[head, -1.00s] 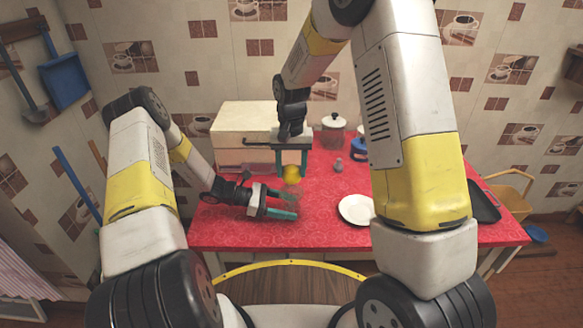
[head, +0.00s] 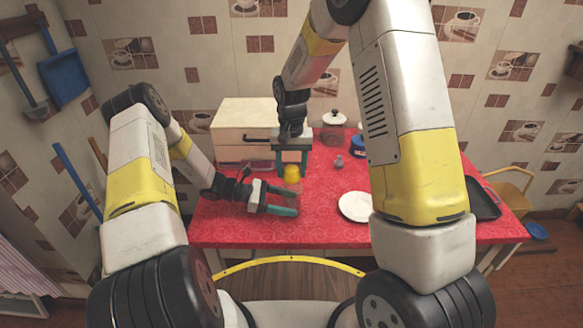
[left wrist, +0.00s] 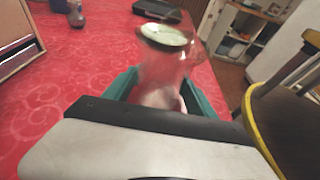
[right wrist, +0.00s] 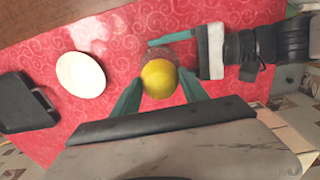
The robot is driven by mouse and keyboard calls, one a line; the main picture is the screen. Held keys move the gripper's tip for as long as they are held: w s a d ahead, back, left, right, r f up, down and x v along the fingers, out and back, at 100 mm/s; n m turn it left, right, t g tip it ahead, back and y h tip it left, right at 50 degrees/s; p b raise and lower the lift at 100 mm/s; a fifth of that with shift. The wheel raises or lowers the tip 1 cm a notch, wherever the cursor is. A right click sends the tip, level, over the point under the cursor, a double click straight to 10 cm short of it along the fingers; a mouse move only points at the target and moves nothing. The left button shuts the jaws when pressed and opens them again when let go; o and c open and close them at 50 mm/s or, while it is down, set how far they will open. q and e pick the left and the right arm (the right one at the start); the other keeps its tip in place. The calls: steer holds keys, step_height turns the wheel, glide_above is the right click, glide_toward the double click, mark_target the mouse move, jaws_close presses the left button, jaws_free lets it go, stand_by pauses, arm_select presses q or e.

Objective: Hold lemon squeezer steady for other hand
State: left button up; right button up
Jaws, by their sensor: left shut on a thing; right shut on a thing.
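A clear, see-through lemon squeezer (left wrist: 165,70) stands between the teal fingers of my left gripper (left wrist: 160,95), which is shut on it low above the red cloth. In the head view my left gripper (head: 284,199) reaches in from the left, with its fingers around the squeezer. My right gripper (head: 291,172) points down from above and is shut on a yellow lemon (head: 292,174). The lemon also shows between the right fingers in the right wrist view (right wrist: 159,78). It sits over the squeezer, hiding most of it there; whether they touch is unclear.
A white plate (head: 355,206) lies to the right on the red counter (head: 320,230). A dark tray (head: 482,200) is at the right edge. A white box (head: 240,115), a small grey item (head: 339,162) and a lidded jar (head: 333,122) stand at the back. The front of the counter is clear.

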steer(key=shift+f, duration=0.9)
steer(key=shift+r, duration=0.1)
steer(key=shift+r, duration=0.95)
steer(key=shift+r, duration=0.15)
steer(key=shift+f, duration=0.3)
steer(key=shift+f, duration=0.9)
steer(key=shift+r, duration=0.15)
steer(key=shift+r, duration=0.9)
